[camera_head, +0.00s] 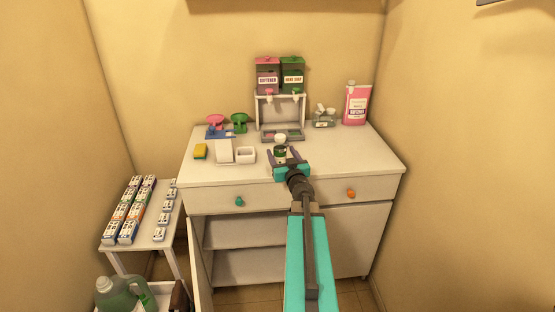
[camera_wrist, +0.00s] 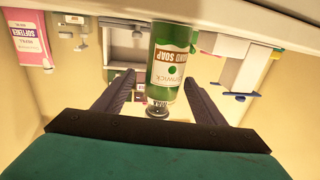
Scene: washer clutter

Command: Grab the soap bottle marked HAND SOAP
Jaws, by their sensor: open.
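A small green soap bottle (camera_head: 280,151) with a pale top stands on the white cabinet top (camera_head: 340,152). In the wrist view, which appears upside down, the green bottle (camera_wrist: 174,40) shows a white label reading HAND SOAP. My gripper (camera_head: 284,156) is open at the bottle, low over the cabinet top. In the wrist view its two dark fingers (camera_wrist: 158,82) lie on either side of the bottle's line, with a gap between them. I cannot tell how deep the bottle sits between the fingers. My gripper partly hides its lower part in the head view.
Behind stands a dispenser rack (camera_head: 258,112) with a pink softener tank (camera_head: 267,80) and a green hand soap tank (camera_head: 292,80). A pink bottle (camera_head: 356,106) stands right.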

